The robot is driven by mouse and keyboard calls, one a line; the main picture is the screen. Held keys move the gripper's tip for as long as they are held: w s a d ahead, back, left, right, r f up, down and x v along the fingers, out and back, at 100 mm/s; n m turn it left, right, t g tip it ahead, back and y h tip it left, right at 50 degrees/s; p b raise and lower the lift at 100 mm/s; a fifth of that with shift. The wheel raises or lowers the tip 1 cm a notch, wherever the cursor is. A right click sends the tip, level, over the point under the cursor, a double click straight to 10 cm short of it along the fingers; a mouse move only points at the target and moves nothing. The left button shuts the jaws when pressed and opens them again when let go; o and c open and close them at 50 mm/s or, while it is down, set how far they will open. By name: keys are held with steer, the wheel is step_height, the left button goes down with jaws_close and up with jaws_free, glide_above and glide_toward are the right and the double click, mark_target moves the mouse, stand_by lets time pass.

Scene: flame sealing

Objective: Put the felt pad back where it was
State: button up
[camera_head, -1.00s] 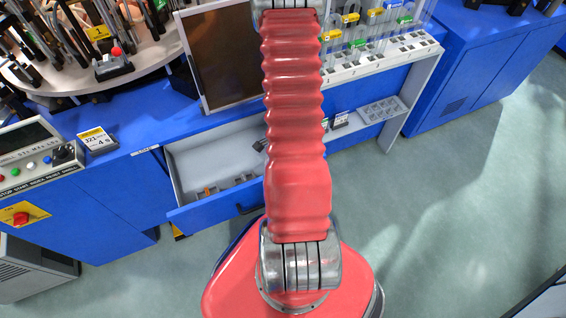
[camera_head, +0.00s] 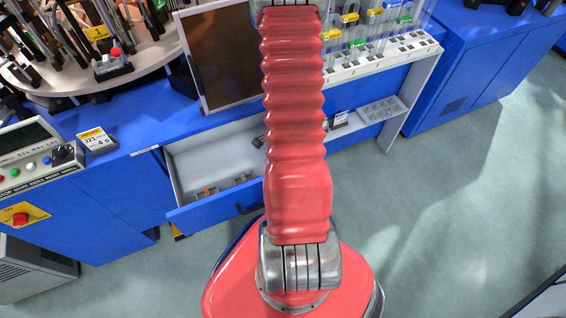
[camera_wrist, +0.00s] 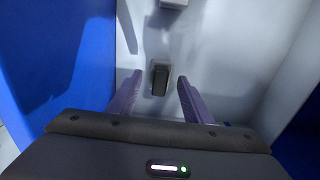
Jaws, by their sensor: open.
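In the wrist view a small dark grey block (camera_wrist: 160,78) lies on the pale floor of the drawer, between my two fingertips as seen from the wrist. I cannot tell for sure that it is the felt pad. My gripper (camera_wrist: 160,80) is open, with purple-grey fingers on either side of the block. No contact with the block shows, and the gap in height is hard to judge. In the head view my red arm reaches over the open drawer (camera_head: 185,216) and hides its right part; a dark bit of my gripper shows beside the arm.
The drawer also holds small grey pieces and an orange one (camera_head: 206,191) near its front. A dark screen (camera_head: 224,55) stands on the bench above. A rack with yellow and green clips (camera_head: 380,60) is to the right. A lower shelf tray (camera_head: 381,110) is there too.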

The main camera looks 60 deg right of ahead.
step_height(320, 180, up, 10)
stand_by(0.7)
steer(key=shift+r, duration=0.1)
stand_by(0.6)
steer(key=w+a+r+n+t, duration=0.1)
steer(key=w+a+r+n, duration=0.25)
steer(key=a+r, duration=0.2)
steer(key=w+a+r+n+t+h, duration=0.1)
steer(key=w+a+r+n, duration=0.1)
steer(key=a+r+n, duration=0.35)
steer(key=w+a+r+n, duration=0.2)
steer(key=w+a+r, duration=0.1)
steer(key=r, duration=0.4)
steer(key=s+a+r+n+t, duration=0.1)
steer(key=s+a+r+n, duration=0.1)
steer(key=a+r+n, duration=0.4)
steer(key=s+a+r+n+t+y, duration=0.1)
steer(key=s+a+r+n+t, duration=0.1)
steer(key=a+r+n, duration=0.5)
steer(key=s+a, duration=0.1)
steer(key=a, duration=0.2)
steer(key=shift+s+a+r+t, duration=0.25)
steer(key=shift+a+r+t, duration=0.05)
steer(key=shift+a, duration=0.1)
steer(key=shift+c, duration=0.6)
